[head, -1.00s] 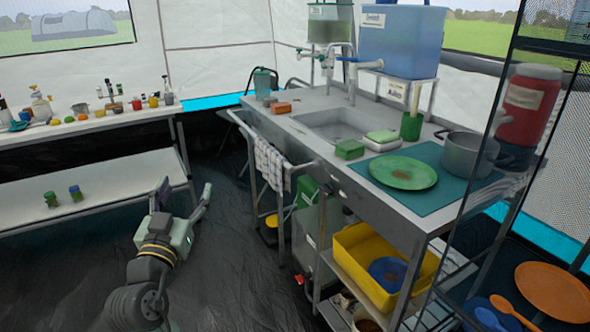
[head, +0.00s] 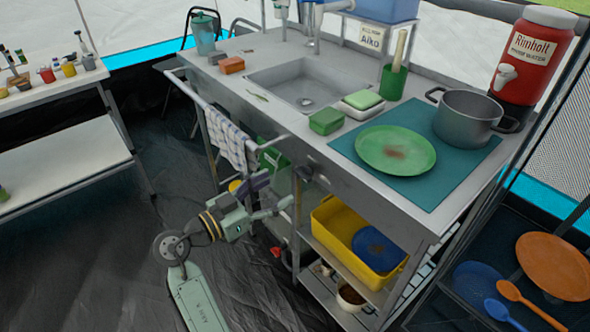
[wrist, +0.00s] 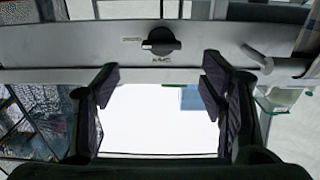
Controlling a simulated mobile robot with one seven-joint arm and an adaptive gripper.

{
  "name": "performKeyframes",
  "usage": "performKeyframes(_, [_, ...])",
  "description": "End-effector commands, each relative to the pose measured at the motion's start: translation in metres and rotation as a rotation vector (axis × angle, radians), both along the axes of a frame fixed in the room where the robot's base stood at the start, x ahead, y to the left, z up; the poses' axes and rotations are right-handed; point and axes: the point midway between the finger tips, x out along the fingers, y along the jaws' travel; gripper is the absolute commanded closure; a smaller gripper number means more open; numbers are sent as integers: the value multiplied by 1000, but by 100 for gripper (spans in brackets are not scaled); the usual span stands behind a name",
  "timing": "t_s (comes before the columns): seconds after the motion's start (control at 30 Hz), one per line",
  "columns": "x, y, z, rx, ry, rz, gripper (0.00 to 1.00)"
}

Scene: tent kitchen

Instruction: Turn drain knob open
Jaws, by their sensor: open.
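The dark drain knob (head: 303,172) sits on the front face of the steel sink counter, below the basin. In the wrist view the knob (wrist: 161,41) is round with a pale mark toward its left side. Small labels lie beside and below it, too small to read. My gripper (head: 274,196) is in front of the counter, left of and slightly below the knob. In the wrist view my gripper (wrist: 160,84) has its fingers wide apart with nothing between them. The knob lies beyond the fingertips, untouched. The basin (head: 308,88) has a drain at its bottom.
A towel (head: 230,140) hangs on a rail (head: 190,97) left of the knob. A yellow bin (head: 335,225) stands on the shelf below. A green plate (head: 396,149) and a grey pot (head: 468,117) sit on the counter. The dark floor at left is open.

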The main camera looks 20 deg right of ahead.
Motion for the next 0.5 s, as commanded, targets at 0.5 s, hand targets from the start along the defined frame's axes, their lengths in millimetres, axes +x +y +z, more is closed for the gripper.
performKeyframes(0.5, [26,-71,1,1,1,2,35])
